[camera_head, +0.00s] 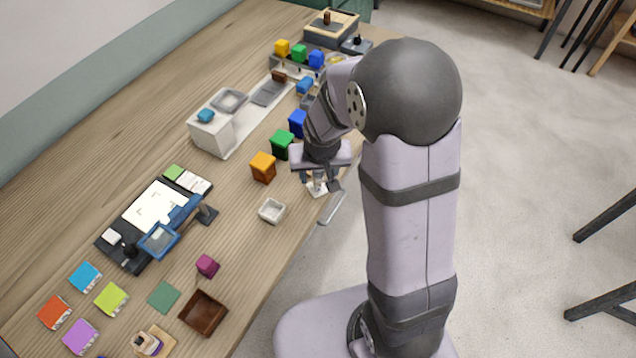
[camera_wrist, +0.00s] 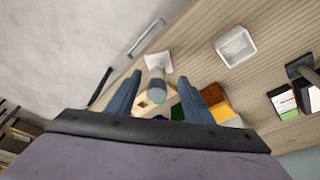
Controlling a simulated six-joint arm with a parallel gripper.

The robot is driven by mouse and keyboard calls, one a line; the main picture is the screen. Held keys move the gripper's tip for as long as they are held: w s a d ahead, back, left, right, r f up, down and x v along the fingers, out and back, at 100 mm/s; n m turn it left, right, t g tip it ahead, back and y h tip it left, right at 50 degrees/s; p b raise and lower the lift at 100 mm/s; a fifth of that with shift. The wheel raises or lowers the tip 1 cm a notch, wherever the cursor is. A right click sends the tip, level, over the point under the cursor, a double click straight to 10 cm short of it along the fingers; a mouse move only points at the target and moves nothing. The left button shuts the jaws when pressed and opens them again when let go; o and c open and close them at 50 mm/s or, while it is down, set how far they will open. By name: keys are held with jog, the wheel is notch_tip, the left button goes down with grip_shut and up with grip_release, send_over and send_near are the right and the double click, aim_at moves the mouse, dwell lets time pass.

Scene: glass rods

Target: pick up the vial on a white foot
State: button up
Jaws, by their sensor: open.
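The vial (camera_wrist: 156,88) shows in the wrist view as a pale cylinder with a grey end, rising from a square white foot (camera_wrist: 158,61). The foot stands near the table edge; in the head view it shows partly (camera_head: 316,189) below my gripper (camera_head: 323,183). In the wrist view my gripper (camera_wrist: 160,82) is open, with one dark blue-grey finger on each side of the vial. I see gaps between the fingers and the vial. How far down the fingers reach along it I cannot tell. In the head view the vial is mostly hidden by my gripper.
A small white tray (camera_head: 271,210) sits left of my gripper, also in the wrist view (camera_wrist: 235,47). Orange (camera_head: 263,167), green (camera_head: 282,145) and blue (camera_head: 298,123) blocks stand behind. A grey handle (camera_head: 332,208) runs along the table edge. Bare wood lies around the tray.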

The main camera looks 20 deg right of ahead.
aim_at(318, 180)
jog(key=shift+w+f, duration=0.1)
jog(key=shift+f, duration=0.2)
jog(key=shift+f, duration=0.15)
jog(key=shift+w+p+x, duration=0.15)
jog(key=shift+p+x, duration=0.15)
jog(key=shift+x, duration=0.95)
jog(key=shift+w+p+x, duration=0.15)
jog(key=shift+p+x, duration=0.1)
jog(key=shift+x, duration=0.95)
jog(key=shift+d, duration=0.15)
jog(key=shift+s, duration=0.1)
grip_shut()
